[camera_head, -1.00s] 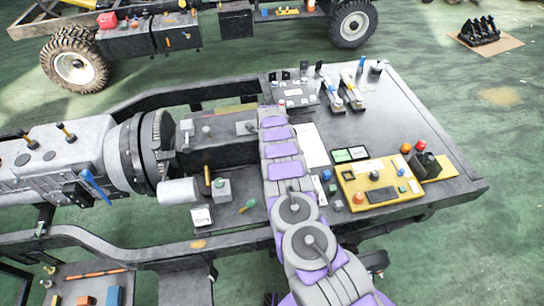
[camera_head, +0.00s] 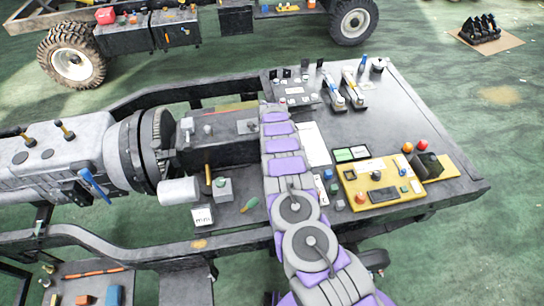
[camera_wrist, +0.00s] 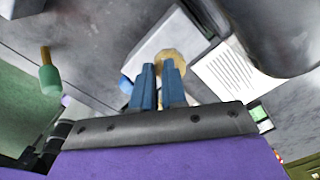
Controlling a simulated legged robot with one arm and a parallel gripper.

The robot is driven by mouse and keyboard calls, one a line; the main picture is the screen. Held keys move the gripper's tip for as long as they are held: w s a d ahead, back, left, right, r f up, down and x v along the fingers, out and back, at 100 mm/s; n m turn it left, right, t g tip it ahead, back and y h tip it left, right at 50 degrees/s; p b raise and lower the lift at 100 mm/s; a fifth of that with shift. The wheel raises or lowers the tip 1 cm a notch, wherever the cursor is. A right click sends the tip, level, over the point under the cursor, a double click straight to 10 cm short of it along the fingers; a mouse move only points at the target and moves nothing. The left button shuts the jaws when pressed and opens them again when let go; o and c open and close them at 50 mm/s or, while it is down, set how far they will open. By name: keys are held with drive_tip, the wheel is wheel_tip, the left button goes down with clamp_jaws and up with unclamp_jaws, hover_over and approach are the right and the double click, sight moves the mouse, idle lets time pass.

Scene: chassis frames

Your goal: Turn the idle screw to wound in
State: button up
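In the wrist view the two blue fingers of my gripper (camera_wrist: 159,72) stand close together with a narrow gap between their tips. A round tan, brass-like head (camera_wrist: 173,58), which may be the idle screw, shows just behind and between the tips, beside a grey block. I cannot tell whether the fingers touch it or grip it. A small blue round part (camera_wrist: 126,85) is left of the fingers. In the head view my arm runs up over the chassis and my fingertips are hidden. I cannot pick out the screw there, or read its setting.
A green-handled tool (camera_head: 250,204) lies left of my arm; it also shows in the wrist view (camera_wrist: 49,78). A white printed sheet (camera_head: 312,144) lies right of my arm. A yellow panel (camera_head: 350,186) with knobs and a long grey housing (camera_head: 215,148) flank the arm.

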drive_tip(key=o, duration=0.6)
drive_tip(key=r, duration=0.1)
drive_tip(key=w+r, duration=0.1)
drive_tip(key=shift+d+r, duration=0.35)
drive_tip(key=shift+s+r, duration=0.9)
drive_tip(key=shift+r, duration=6.6)
drive_tip(key=s+d+r+n+y+b, duration=0.1)
drive_tip(key=s+d+r+n+b, duration=0.15)
drive_tip(key=s+r+n, duration=0.6)
drive_tip(key=s+d+r+n+b, duration=0.1)
drive_tip(key=s+d+r+n, duration=0.25)
drive_tip(key=s, duration=0.55)
drive_tip(key=s+d+r+n+g+b, duration=0.1)
drive_tip(key=s+d+r+n, duration=0.15)
drive_tip(key=s+d, duration=0.4)
drive_tip(key=s+d+r+n+b, duration=0.2)
drive_tip(key=s+d+n, duration=0.1)
drive_tip(key=s, duration=0.7)
drive_tip(key=s+d+f+n, duration=0.1)
drive_tip(key=s, duration=0.3)
drive_tip(key=s+d+f+n+b, duration=0.1)
drive_tip(key=s+n, duration=0.1)
drive_tip(key=s, duration=0.3)
drive_tip(key=s+d+f+n+g+h, duration=0.1)
drive_tip(key=s, duration=0.4)
drive_tip(key=shift+s+d+f+b, duration=0.15)
drive_tip(key=shift+d+f+b, duration=0.05)
drive_tip(key=shift+d+b, duration=0.15)
